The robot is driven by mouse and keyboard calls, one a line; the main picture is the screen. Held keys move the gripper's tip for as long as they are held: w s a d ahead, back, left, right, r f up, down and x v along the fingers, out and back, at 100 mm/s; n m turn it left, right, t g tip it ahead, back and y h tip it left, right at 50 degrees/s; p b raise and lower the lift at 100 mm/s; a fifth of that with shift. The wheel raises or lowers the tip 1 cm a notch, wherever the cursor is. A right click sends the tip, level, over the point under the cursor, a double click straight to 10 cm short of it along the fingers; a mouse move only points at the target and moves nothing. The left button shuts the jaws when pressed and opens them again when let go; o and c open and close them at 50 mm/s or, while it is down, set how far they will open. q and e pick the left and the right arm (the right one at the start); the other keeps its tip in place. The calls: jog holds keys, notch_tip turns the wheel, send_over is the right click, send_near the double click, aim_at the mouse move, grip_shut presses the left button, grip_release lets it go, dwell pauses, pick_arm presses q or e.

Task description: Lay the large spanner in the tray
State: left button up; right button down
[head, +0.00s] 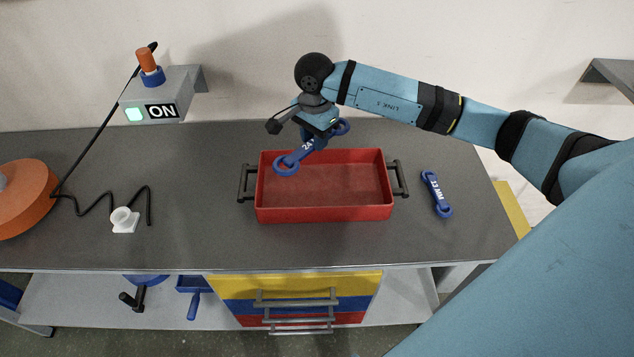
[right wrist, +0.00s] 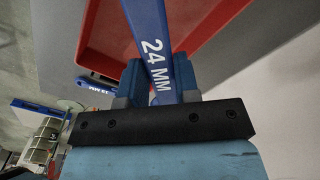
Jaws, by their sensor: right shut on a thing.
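The large blue spanner (head: 290,161), marked 24, is held by my right gripper (head: 315,137) above the back left part of the red tray (head: 325,213). Its near ring end hangs over the tray's back left corner. In the right wrist view the spanner (right wrist: 152,45) reads 24 MM and lies between the two blue fingers of my right gripper (right wrist: 159,82), with the red tray (right wrist: 97,38) beyond. The tray's visible floor is empty. My left gripper is not in view.
A smaller blue spanner (head: 436,193) lies on the grey worktop (head: 340,248) right of the tray. Dark handles stick out at both tray ends. On the left are an orange disc (head: 25,198), a black cable, a white fitting (head: 124,219) and a wall box (head: 162,95) reading ON.

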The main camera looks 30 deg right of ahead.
jog(key=w+d+r+m+b, duration=0.3)
jog(key=w+d+m+b, duration=0.15)
jog(key=m, duration=0.45)
jog(key=p, duration=0.1)
send_near(323, 174)
notch_tip(323, 174, down, 6)
jog(key=shift+r, duration=0.1)
jog(key=shift+w+d+f, duration=0.1)
jog(key=shift+f, duration=0.35)
jog(key=shift+f, duration=0.15)
jog(key=c, duration=1.1)
grip_release()
